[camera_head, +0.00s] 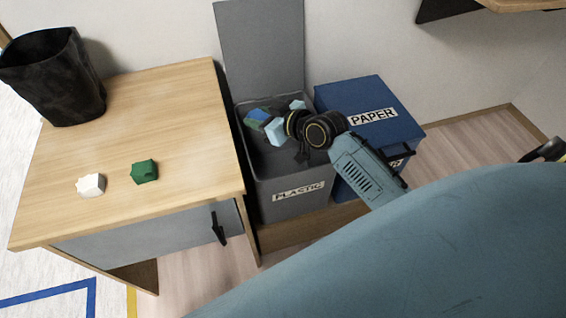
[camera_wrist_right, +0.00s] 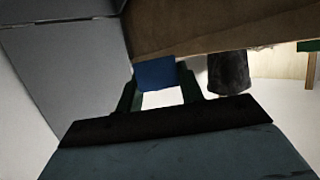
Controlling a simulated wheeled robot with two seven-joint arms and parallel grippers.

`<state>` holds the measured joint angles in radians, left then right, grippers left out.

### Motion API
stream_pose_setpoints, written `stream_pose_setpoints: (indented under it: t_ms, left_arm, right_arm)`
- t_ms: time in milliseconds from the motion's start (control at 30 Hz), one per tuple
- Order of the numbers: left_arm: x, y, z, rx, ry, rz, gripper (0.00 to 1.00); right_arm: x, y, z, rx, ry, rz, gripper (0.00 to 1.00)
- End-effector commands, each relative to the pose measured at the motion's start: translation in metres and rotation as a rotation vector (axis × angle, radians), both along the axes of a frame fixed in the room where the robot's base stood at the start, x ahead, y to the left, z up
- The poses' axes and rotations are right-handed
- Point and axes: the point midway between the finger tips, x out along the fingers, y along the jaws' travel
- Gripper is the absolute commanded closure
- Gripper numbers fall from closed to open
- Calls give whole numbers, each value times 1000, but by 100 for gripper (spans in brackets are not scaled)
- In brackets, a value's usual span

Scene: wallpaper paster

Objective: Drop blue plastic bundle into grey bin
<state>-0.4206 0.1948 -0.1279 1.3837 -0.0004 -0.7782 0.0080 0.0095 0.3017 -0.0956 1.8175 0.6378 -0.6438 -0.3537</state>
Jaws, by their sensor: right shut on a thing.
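The open grey bin (camera_head: 290,203) labelled PLASTIC stands right of the wooden desk, with its lid raised against the wall. My right gripper (camera_head: 258,118) reaches in from the right and is over the bin's opening. It is shut on the blue plastic bundle (camera_head: 256,114), which shows over the left part of the opening. In the right wrist view the blue bundle (camera_wrist_right: 155,74) sits between the two dark fingers of the gripper (camera_wrist_right: 160,92). The bin's inside is mostly dark and partly hidden by the gripper.
A blue bin (camera_head: 380,100) labelled PAPER stands to the right, its lid shut. The wooden desk (camera_head: 150,100) at left holds a white piece (camera_head: 91,185), a green piece (camera_head: 144,172) and a black basket (camera_head: 55,80). A shelf corner juts in at top right.

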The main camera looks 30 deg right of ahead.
Motion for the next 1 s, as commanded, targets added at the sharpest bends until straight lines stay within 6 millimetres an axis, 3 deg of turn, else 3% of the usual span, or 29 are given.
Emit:
stream_pose_setpoints:
  t_ms: [33,133,333,567,1000]
  left_arm:
    - [4,0,2,0,-4,1,30]
    - [9,-1,8,1,-10,2,30]
    - [13,-2,14,1,-13,4,30]
    - [21,-6,23,-2,-23,5,30]
    - [46,-32,73,-32,-59,7,30]
  right_arm:
    - [12,-24,-11,-10,1,-4,84]
    - [28,-64,-22,-7,-1,-25,84]
    - [42,-110,-27,-1,-2,-74,84]
    - [44,-118,-34,5,0,-86,84]
    - [43,-118,-63,5,2,-87,84]
